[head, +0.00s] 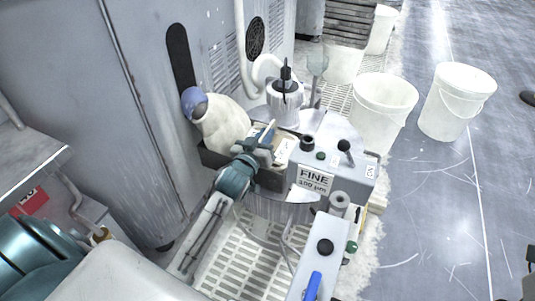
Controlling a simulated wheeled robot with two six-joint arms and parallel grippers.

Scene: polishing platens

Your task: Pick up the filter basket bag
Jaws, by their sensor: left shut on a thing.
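My left gripper (262,140) reaches over a dark-sided tray (268,180) beside the grey machine. It is shut on a small pale thing with a blue strip (268,131), which looks like the filter basket bag. The gripper hides much of it, and I cannot tell whether it is clear of the tray. A white card (284,152) lies just right of the fingers. A plump off-white sack with a blue-purple end (223,124) leans at the tray's left end, close to the gripper. My right gripper does not show.
A capped white vessel (285,103) stands behind. Two white buckets (382,108) (457,100) stand to the right. A tall cabinet (130,110) closes the left. The right floor is mostly clear.

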